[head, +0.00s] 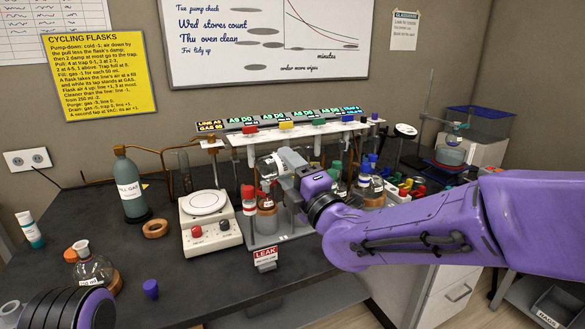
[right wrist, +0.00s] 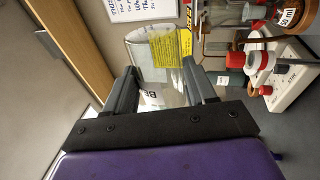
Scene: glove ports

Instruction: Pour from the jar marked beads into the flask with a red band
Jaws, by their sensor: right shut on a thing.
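My right gripper (head: 291,175) is shut on a clear glass jar (head: 269,167), held above the rack in the middle of the bench. In the right wrist view the jar (right wrist: 155,52) sits between both fingers, and part of its label shows the letters "BE". Its contents and exact tilt are hard to tell. Below the jar stands a flask (head: 266,222) with brownish contents and red at its neck; whether this is the red band I cannot tell. More flasks (head: 365,187) stand to the right, partly behind my arm. My left gripper's fingers are not visible; only my left wrist shows at lower left.
A glass manifold (head: 300,130) with coloured taps runs behind. A flask with an orange stopper (head: 92,268) and a purple stopper (head: 151,289) are at front left.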

